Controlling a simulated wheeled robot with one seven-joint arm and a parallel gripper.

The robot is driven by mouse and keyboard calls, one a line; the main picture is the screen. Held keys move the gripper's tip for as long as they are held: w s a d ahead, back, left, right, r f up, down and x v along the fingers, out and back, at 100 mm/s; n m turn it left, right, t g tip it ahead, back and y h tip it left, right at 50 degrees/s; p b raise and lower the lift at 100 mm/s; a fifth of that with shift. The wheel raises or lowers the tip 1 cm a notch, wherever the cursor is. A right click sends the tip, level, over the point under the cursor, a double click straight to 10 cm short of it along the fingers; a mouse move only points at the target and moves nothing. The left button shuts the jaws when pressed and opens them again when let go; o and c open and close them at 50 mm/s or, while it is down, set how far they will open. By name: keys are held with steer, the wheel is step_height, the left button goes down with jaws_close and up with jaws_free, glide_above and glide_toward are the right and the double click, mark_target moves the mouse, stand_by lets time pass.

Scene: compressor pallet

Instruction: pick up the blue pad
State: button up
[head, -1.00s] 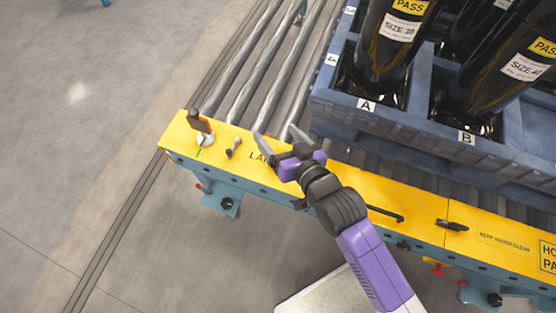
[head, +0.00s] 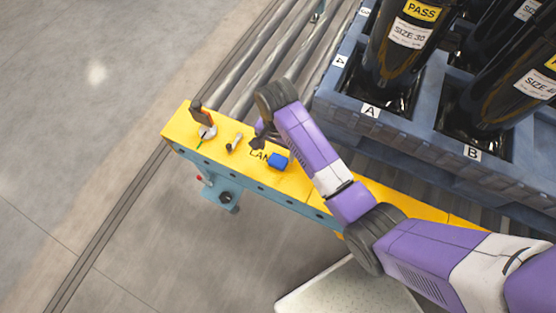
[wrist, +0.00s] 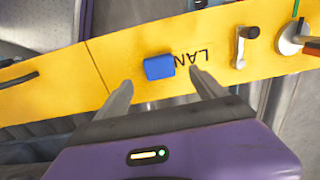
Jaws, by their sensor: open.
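The blue pad (head: 278,161) is a small blue block lying on the yellow ledge (head: 300,184), beside the black "LAN" lettering. It also shows in the wrist view (wrist: 159,67), ahead of my fingertips and between their lines. My gripper (wrist: 160,88) is open and empty, with one finger on each side of the pad's position in that view. The pad is apart from both fingers. In the head view my gripper (head: 259,137) is partly hidden by my arm, just up and left of the pad.
A small grey lever (head: 234,142) and a round metal disc (head: 207,132) with an upright orange-brown piece (head: 201,113) stand on the ledge left of the pad. Metal rollers (head: 272,62) lie behind. A blue crate (head: 400,125) with black cylinders stands at right.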

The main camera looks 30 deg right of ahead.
mark_target(278, 160)
steer(key=f, duration=0.4)
steer(key=f+b, duration=0.1)
steer(key=f, duration=0.2)
steer(key=shift+d+f, duration=0.2)
steer(key=shift+f, duration=0.15)
steer(key=c, duration=1.4)
